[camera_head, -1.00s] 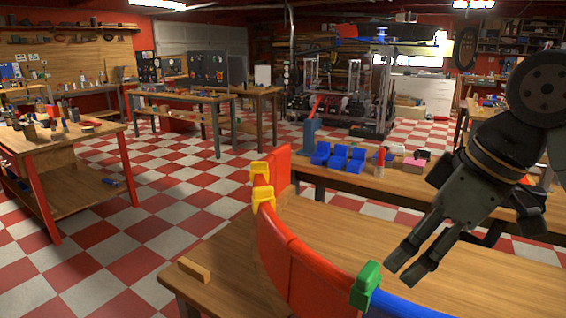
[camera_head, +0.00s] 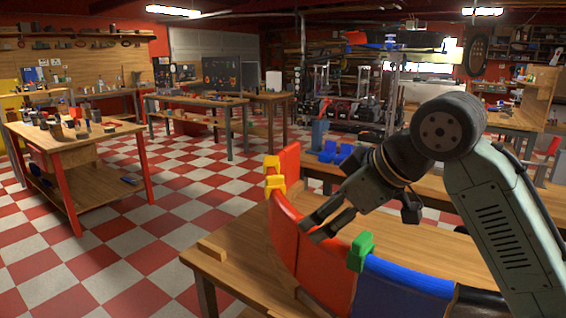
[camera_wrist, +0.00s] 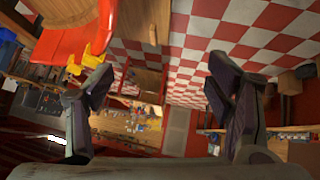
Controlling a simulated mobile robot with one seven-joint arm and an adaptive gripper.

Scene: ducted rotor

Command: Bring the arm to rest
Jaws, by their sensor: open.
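My gripper (camera_head: 318,228) is open and empty in the head view, at the end of my raised arm. Its fingers point down and left and overlap the red curved duct section (camera_head: 285,228) in the picture; I cannot tell the gap between them. In the wrist view my two fingers (camera_wrist: 160,95) stand wide apart with nothing between them. The red section (camera_wrist: 70,50) shows at the upper left there, with a yellow clip (camera_wrist: 90,58).
A blue section (camera_head: 395,290) joins the red one at a green clip (camera_head: 361,251) on the wooden table (camera_head: 225,268). Blue bins (camera_head: 335,153) stand on the bench behind. Checkered floor is open at left.

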